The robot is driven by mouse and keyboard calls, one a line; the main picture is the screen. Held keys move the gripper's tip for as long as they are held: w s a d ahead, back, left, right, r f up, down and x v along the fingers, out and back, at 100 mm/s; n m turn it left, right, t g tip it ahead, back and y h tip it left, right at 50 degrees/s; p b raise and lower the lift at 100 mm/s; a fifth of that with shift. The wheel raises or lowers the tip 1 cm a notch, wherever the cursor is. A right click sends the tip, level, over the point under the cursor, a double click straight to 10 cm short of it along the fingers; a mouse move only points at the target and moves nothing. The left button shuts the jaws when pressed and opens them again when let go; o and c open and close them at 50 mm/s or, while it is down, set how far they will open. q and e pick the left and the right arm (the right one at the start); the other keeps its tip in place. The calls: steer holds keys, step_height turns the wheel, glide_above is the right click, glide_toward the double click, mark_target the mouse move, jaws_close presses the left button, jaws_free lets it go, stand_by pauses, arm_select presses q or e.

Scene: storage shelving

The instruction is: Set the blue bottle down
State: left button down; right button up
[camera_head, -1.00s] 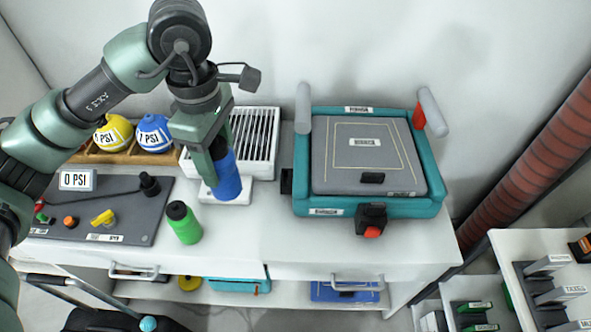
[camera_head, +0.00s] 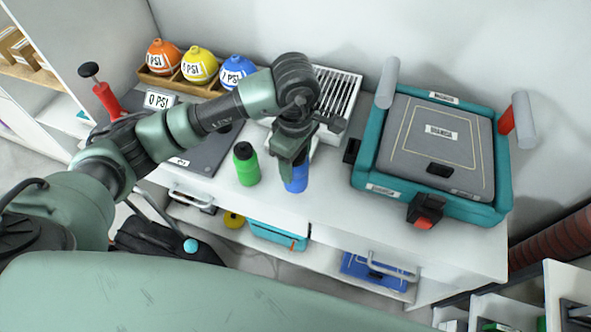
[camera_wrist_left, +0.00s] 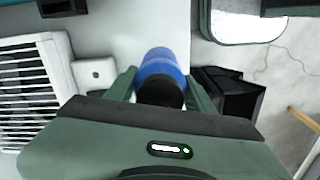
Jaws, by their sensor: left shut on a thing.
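The blue bottle (camera_head: 297,178) is upright, just right of the green bottle (camera_head: 246,166) over the white tabletop in the head view. My left gripper (camera_head: 291,158) is shut on its upper part from above. In the left wrist view the blue bottle (camera_wrist_left: 161,62) with its black cap sits between the two fingers of my left gripper (camera_wrist_left: 160,90). I cannot tell whether its base touches the tabletop (camera_head: 335,215). My right gripper is not in view.
A teal-framed grey machine (camera_head: 437,145) stands to the right. A white slatted unit (camera_head: 338,88) is behind my gripper. The tabletop in front of the machine is clear.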

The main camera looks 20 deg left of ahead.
mark_target(295, 173)
arm_select(q)
step_height(295, 173, down, 4)
steer(key=shift+f, duration=0.1)
steer(key=shift+f, duration=0.15)
steer(key=c, duration=0.6)
jaws_free()
steer(key=shift+o, duration=0.2)
